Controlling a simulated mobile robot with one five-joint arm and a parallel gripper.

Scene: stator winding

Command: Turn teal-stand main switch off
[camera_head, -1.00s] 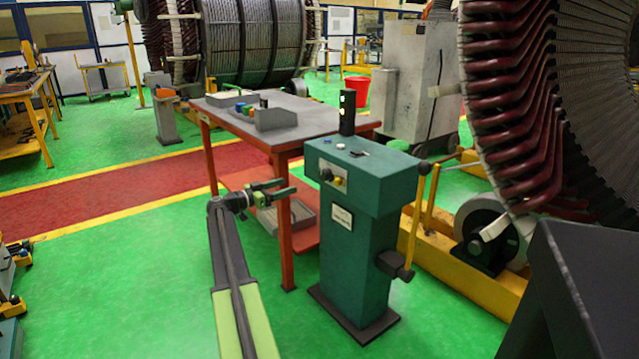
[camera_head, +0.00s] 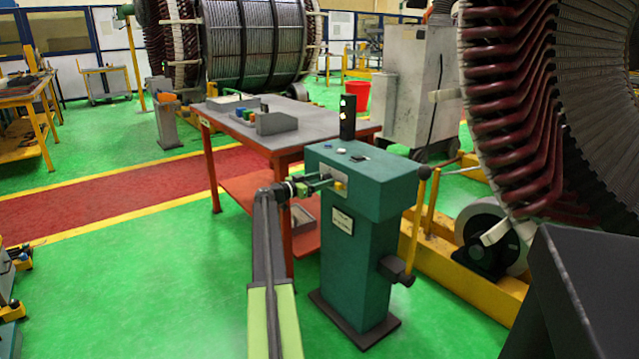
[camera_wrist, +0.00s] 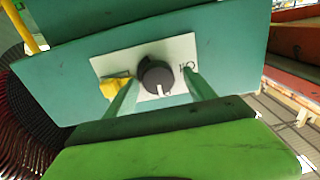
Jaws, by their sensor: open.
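The teal stand (camera_head: 362,235) stands upright on a dark base plate at the middle of the head view. In the wrist view, its front panel has a white plate (camera_wrist: 125,62) with a black rotary switch (camera_wrist: 157,77) bearing a white mark that points downward. A yellow part (camera_wrist: 112,87) sits left of the switch, and also shows in the head view (camera_head: 340,186). My gripper (camera_head: 329,182) is open at the front of the panel. In the wrist view its two green fingers (camera_wrist: 158,90) lie either side of the switch. I cannot tell if they touch it.
A grey-topped table with red legs (camera_head: 235,130) stands behind the stand. A yellow lever (camera_head: 413,225) is at the stand's right side, near a yellow frame (camera_head: 470,285). A large stator (camera_head: 520,110) fills the right.

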